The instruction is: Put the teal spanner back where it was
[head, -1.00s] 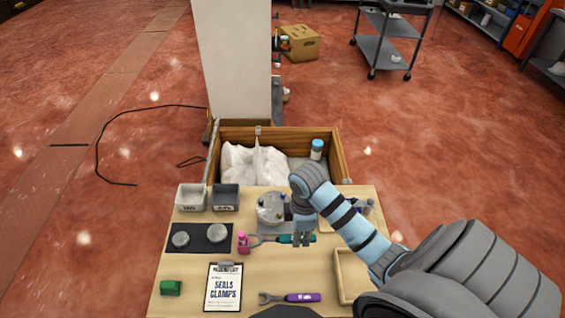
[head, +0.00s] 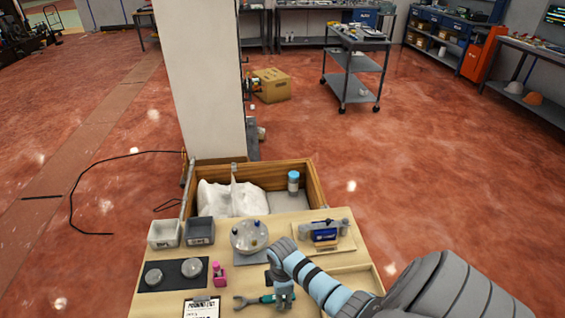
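The teal spanner (head: 266,299) lies crosswise low in the head view, its grey open jaw to the left and its teal handle to the right. My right gripper (head: 284,300) is over the handle from above, with its fingers around it, and the spanner moves along with it. The fingertips are partly hidden, and I cannot tell whether the spanner touches the table. My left gripper is not in view.
A pink bottle (head: 219,276) stands left of the spanner. Behind are a round metal plate (head: 249,236) and a board with a blue item (head: 324,234). A black mat (head: 173,275) with two metal discs and a clipboard (head: 202,309) are at left.

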